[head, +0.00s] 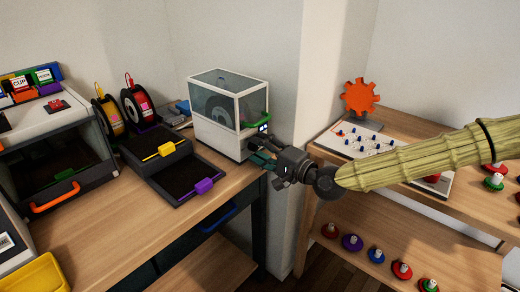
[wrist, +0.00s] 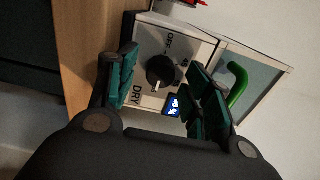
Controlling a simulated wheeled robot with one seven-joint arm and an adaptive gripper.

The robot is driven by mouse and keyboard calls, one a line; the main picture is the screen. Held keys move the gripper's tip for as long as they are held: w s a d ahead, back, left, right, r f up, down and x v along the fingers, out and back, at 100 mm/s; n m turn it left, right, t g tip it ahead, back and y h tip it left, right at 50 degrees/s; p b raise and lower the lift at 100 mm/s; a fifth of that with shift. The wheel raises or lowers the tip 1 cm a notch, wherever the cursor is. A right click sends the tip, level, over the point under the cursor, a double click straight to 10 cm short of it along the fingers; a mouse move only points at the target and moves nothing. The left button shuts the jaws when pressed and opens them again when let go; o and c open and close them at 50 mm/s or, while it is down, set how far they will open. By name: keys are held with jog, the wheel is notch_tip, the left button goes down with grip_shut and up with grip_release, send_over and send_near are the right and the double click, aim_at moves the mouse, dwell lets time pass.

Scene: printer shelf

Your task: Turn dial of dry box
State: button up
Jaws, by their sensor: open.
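The dry box (head: 216,128) is a white-framed box with clear panels, standing at the right end of the wooden desk against the wall. In the wrist view its front panel (wrist: 151,102) shows a black round dial (wrist: 162,73) with a light pointer mark. "OFF" and "DRY" labels and a small lit blue display (wrist: 173,106) are near the dial. My gripper (head: 262,155) is at the box's lower front. In the wrist view its teal-padded fingers (wrist: 160,88) are open, one on each side of the dial. I cannot tell whether they touch it.
A green handle (wrist: 237,84) on the box's door is close to my right finger in the wrist view. Trays with yellow (head: 167,149) and purple (head: 204,186) handles stand left of the box. A shelf (head: 450,212) with knobs is at the right.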

jog(key=v, duration=1.1)
jog(key=shift+s+d, duration=0.25)
jog(key=shift+d, duration=0.05)
jog(key=s+a+f+n+g+h, duration=0.1)
jog(key=s+a+f+g, duration=0.2)
jog(key=f, duration=0.6)
jog(key=s+a+f+g+h, duration=0.15)
jog(key=s+f, duration=0.25)
jog(key=f, duration=0.6)
jog(key=s+f+n+g+h, duration=0.35)
jog(key=s+f, duration=0.85)
jog(key=f, duration=0.4)
jog(key=s+d+f+n+g+h, duration=0.2)
jog(key=s+d+f+h, duration=0.25)
jog(key=s+d, duration=0.3)
jog(key=s+d+f+n+g+h, duration=0.2)
jog(key=s+d+f+g+h, duration=0.1)
jog(key=s+d+f, duration=0.5)
notch_tip(320, 180, up, 14)
jog(key=a+p, duration=0.1)
jog(key=p, duration=1.1)
jog(key=shift+s, duration=0.2)
jog(key=shift+y, duration=0.25)
